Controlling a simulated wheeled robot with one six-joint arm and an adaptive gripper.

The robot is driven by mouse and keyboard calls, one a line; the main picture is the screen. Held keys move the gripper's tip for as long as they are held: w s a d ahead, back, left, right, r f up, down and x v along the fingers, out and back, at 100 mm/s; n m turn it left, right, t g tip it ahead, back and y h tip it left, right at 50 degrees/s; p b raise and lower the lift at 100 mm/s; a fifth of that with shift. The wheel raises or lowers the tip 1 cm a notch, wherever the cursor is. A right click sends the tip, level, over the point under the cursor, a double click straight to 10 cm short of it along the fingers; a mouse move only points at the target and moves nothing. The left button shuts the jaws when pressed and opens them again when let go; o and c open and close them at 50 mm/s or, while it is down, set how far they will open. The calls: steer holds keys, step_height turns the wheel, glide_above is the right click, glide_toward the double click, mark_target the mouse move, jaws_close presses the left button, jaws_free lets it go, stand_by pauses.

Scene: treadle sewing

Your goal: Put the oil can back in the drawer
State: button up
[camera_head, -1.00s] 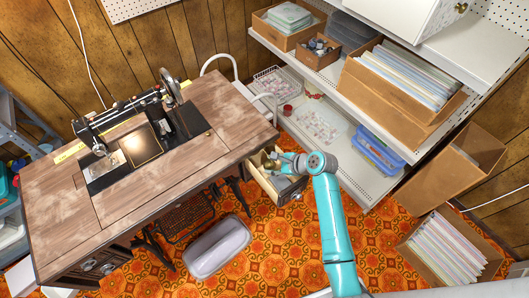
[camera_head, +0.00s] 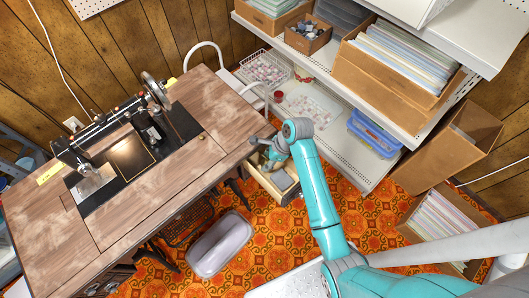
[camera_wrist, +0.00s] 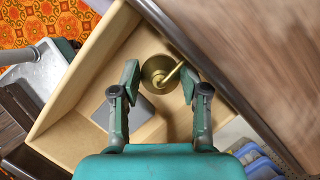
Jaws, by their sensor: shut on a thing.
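The oil can is a small round brass can with a thin spout (camera_wrist: 160,72). In the wrist view it sits between the two fingers of my gripper (camera_wrist: 159,80), which is shut on it. The drawer (camera_wrist: 62,105) is a pale wooden box, pulled open, and the can and fingers are over its inside. I cannot tell whether the can touches the drawer floor. In the head view the open drawer (camera_head: 289,191) juts from the right end of the sewing table, with my gripper (camera_head: 266,154) over it. The can is not clear there.
A grey block (camera_wrist: 115,112) lies in the drawer beside the can. The sewing table (camera_head: 125,215) with its machine (camera_head: 120,125) stands left. Shelves (camera_head: 345,165) with boxes and trays stand right. A grey lidded bin (camera_head: 220,245) sits on the orange patterned floor.

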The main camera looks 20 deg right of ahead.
steer(key=shift+w+a+f, duration=0.1)
steer(key=shift+f, duration=0.05)
steer(key=o, duration=1.2)
steer(key=shift+f, duration=0.1)
steer(key=shift+c, duration=0.2)
steer(key=v, duration=1.2)
